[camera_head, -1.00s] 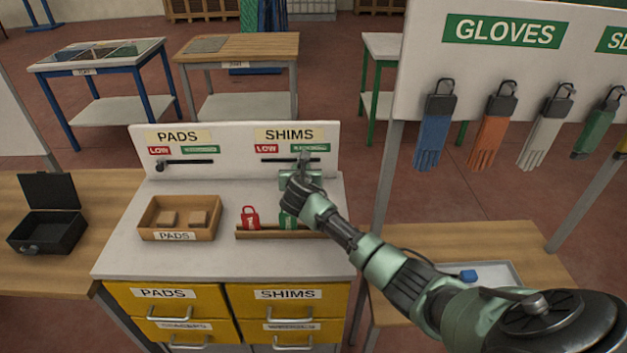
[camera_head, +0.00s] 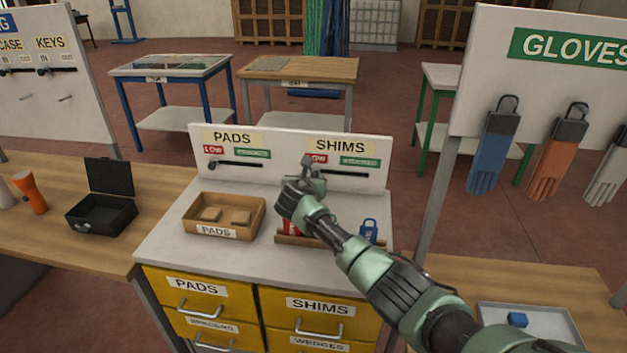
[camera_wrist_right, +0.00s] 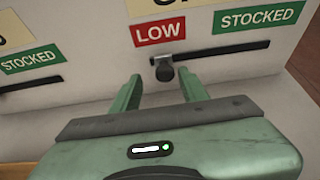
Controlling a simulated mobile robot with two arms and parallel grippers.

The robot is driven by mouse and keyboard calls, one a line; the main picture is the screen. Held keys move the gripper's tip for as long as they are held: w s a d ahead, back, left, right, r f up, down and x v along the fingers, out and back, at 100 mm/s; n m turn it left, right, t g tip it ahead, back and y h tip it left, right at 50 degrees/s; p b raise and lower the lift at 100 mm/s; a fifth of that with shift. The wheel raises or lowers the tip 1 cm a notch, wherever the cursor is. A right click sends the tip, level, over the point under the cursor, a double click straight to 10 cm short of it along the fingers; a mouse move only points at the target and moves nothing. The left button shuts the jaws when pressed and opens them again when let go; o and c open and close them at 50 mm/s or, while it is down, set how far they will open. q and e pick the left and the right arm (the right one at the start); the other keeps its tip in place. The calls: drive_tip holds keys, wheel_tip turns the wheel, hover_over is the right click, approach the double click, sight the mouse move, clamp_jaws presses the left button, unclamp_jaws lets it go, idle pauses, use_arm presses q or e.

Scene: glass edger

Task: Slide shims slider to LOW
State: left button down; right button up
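The SHIMS slider is a small dark knob (camera_wrist_right: 164,71) on a black slot in the white panel. In the right wrist view it sits at the slot's left end, under the red LOW label (camera_wrist_right: 160,33). The green STOCKED label (camera_wrist_right: 254,18) is above the slot's right part. My right gripper (camera_wrist_right: 160,82) is open, its green fingers apart on either side of the knob. I cannot tell whether one finger touches it. In the head view my right gripper (camera_head: 308,175) is at the panel below SHIMS and partly hides the slot. My left gripper is not in view.
The PADS slider (camera_head: 214,163) is left on the same panel (camera_head: 285,150). A PADS tray (camera_head: 223,216) and a wooden rack with a blue padlock (camera_head: 368,231) stand on the counter, the rack partly behind my arm. A black open case (camera_head: 100,214) is further left.

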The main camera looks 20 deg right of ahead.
drive_tip(key=shift+w, duration=0.15)
drive_tip(key=shift+d, duration=0.1)
drive_tip(key=shift+d+r, duration=0.1)
drive_tip(key=shift+r, duration=0.45)
wheel_tip(320, 180, up, 19)
drive_tip(key=b, duration=0.3)
drive_tip(key=shift+b, duration=0.35)
